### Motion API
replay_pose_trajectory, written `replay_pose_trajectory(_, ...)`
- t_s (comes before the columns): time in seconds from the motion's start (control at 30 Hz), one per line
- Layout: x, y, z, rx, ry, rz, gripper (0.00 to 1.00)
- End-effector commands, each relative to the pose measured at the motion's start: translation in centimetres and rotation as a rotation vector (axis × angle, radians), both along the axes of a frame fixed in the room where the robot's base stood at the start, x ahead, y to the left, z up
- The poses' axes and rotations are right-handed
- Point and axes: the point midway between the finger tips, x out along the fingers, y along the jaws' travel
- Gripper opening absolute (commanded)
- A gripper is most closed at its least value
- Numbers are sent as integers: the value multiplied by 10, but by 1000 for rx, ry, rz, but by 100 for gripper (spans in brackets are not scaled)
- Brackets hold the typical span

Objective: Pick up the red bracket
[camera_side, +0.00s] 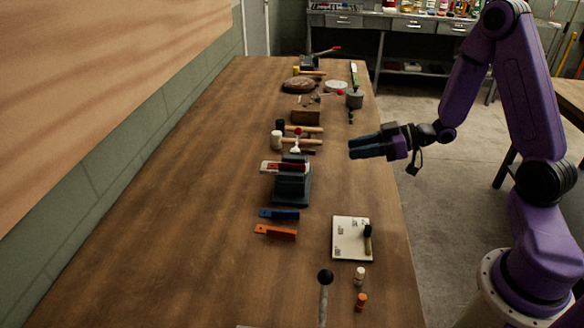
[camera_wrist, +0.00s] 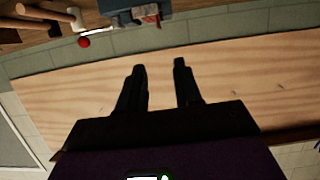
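The red bracket (camera_side: 286,167) is a narrow red strip at the top of the grey-blue vise (camera_side: 291,188), near the middle of the bench in the side view. It looks set between or on the vise jaws; I cannot tell which. In the wrist view, part of the vise (camera_wrist: 125,8) shows at the top edge with a small red piece (camera_wrist: 151,18), probably the bracket, mostly cut off. My gripper (camera_side: 350,148) is above the bench's right edge, right of the vise and apart from it. In the wrist view its two fingers (camera_wrist: 160,66) are spread with nothing between them.
Blue (camera_side: 279,214) and orange (camera_side: 276,232) brackets lie in front of the vise. Mallets (camera_side: 300,141) lie behind it. A white board (camera_side: 351,246), small bottles (camera_side: 360,275) and a black-knobbed lever (camera_side: 325,277) are nearer the camera. The bench's left side (camera_side: 180,190) is clear.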

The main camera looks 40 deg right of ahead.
Motion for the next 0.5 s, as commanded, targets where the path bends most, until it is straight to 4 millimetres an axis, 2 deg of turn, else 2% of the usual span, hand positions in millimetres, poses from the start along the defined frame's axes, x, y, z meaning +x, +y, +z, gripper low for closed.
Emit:
replay_pose_trajectory(0.17, 7, 6, -2, 23, -8, 3, 34)
replay_pose_trajectory(0.5, 49, 49, -21, 20, -8, 5, 34)
